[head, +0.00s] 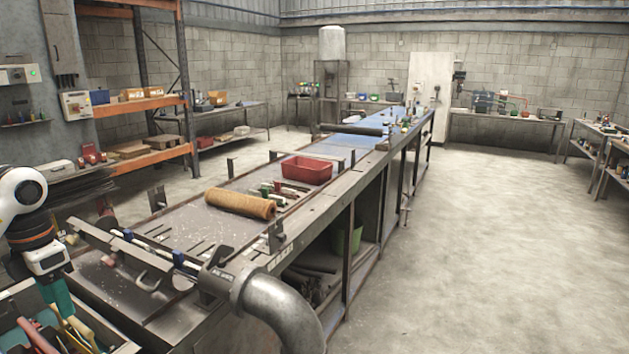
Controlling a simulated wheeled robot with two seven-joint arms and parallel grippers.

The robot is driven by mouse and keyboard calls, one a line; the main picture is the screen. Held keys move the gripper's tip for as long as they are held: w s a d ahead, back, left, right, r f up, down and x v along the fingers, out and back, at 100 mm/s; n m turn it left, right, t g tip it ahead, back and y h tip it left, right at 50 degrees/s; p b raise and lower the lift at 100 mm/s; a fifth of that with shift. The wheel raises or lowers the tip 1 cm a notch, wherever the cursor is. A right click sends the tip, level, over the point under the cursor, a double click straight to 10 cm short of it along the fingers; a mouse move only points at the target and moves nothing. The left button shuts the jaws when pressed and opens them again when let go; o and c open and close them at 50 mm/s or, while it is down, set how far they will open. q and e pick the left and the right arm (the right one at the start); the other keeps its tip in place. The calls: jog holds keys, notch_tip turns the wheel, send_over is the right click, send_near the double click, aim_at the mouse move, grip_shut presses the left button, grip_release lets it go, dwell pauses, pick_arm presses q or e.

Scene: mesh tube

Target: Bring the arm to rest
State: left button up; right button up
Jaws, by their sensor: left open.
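My left arm (22,200), white with dark joints, comes in at the left edge. My left gripper (60,300) hangs from it with teal fingers pointing down, over or beside a bin of hand tools at the lower left. It is open, and I see nothing held in it. The fingertips are hard to make out against the tools. A tan mesh tube (240,203) lies on its side on the long metal bench (185,222), well to the right of the gripper and apart from it. My right gripper is not in view.
A tool bin (120,345) is at the lower left. A red tray (307,169) stands on the bench behind the tube, with small tools nearby. A thick grey pipe (280,305) bends down at the bench's near end. Orange shelving stands at the left. The floor (490,250) at right is clear.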

pick_arm(q)
jog(key=w+d+f+n+t+h, duration=0.25)
jog(key=w+d+f+h, duration=0.35)
jog(key=d+f, duration=0.45)
jog(key=w+d+f+n+t+h, duration=0.1)
jog(key=w+d+f+n+h, duration=0.2)
jog(key=d+f+h, duration=0.55)
notch_tip(320, 180, down, 18)
jog(key=d+n+t+y, duration=0.1)
jog(key=n+t+y, duration=0.3)
jog(key=n+t, duration=0.8)
jog(key=s+a+f+n+g+y, duration=0.2)
jog(key=s+f+n+g+y, duration=0.15)
jog(key=s+f+n, duration=0.6)
jog(key=s+a+f+n+g+y, duration=0.25)
jog(key=s+f+n+y, duration=0.3)
jog(key=s+f, duration=0.75)
jog(key=s+d+f+n+g, duration=0.1)
jog(key=s+f, duration=0.3)
jog(key=s, duration=0.5)
jog(key=s+d+f+n+g+y, duration=0.1)
jog(key=s+f+n+g, duration=0.2)
jog(key=s, duration=0.7)
jog(key=s+d+f+n+g, duration=0.2)
jog(key=s+f+g, duration=0.2)
jog(key=s, duration=0.6)
jog(key=shift+s+f, duration=0.2)
jog(key=shift+f, duration=0.6)
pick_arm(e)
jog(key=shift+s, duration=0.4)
